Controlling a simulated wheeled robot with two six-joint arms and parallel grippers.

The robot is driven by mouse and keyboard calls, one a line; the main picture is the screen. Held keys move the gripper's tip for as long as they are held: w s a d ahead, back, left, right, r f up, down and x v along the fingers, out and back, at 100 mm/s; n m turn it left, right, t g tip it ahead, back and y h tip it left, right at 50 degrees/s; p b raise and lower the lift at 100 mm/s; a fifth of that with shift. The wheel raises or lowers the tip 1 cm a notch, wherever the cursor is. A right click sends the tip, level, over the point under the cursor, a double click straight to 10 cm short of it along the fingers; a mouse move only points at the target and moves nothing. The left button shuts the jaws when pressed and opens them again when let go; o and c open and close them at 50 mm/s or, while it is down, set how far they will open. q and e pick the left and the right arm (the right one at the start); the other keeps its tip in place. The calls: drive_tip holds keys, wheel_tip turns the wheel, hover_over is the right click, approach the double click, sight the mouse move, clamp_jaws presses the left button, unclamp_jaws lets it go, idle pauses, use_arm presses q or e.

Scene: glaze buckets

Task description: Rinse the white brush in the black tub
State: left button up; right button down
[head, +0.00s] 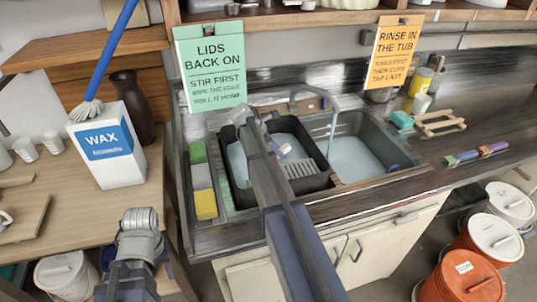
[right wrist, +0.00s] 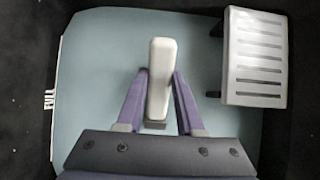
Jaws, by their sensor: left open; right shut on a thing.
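The black tub (head: 237,199) sits in the left part of the sink and holds pale blue-green water (right wrist: 95,85). A white brush (right wrist: 161,55) is between the purple fingers of my right gripper (right wrist: 160,80), which is shut on it over the water. In the head view my right gripper (head: 281,151) is inside the tub's outline, partly hidden by my forearm. I cannot tell whether the brush touches the water. A grey slotted rack (right wrist: 255,60) is at the tub's side, right of the brush. My left gripper (head: 139,219) is open and empty over the front of the left bench.
A WAX box (head: 108,145) and a blue-handled brush (head: 109,50) are at the left. Sponges (head: 203,178) line the sink's left edge. A second basin with water (head: 356,160) is right of the tub. Lidded buckets (head: 465,278) stand on the floor at the right.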

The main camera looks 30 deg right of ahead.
drive_tip(key=shift+w+d, duration=0.8)
drive_tip(key=shift+w, duration=2.65)
drive_tip(key=shift+s+a, duration=0.3)
drive_tip(key=shift+s, duration=0.9)
drive_tip(key=shift+s+a, duration=0.25)
drive_tip(key=shift+s, duration=0.9)
drive_tip(key=shift+s+a, duration=0.3)
drive_tip(key=shift+s, duration=0.9)
drive_tip(key=shift+w, duration=0.15)
drive_tip(key=w+d, duration=0.1)
drive_tip(key=w, duration=0.5)
drive_tip(key=shift+w+d, duration=0.35)
drive_tip(key=shift+s, duration=0.1)
drive_tip(key=shift+s+a, duration=0.3)
drive_tip(key=shift+s, duration=0.85)
drive_tip(key=shift+s+a, duration=0.25)
drive_tip(key=shift+s, duration=0.85)
drive_tip(key=shift+s+a, duration=0.3)
drive_tip(key=shift+s, duration=0.85)
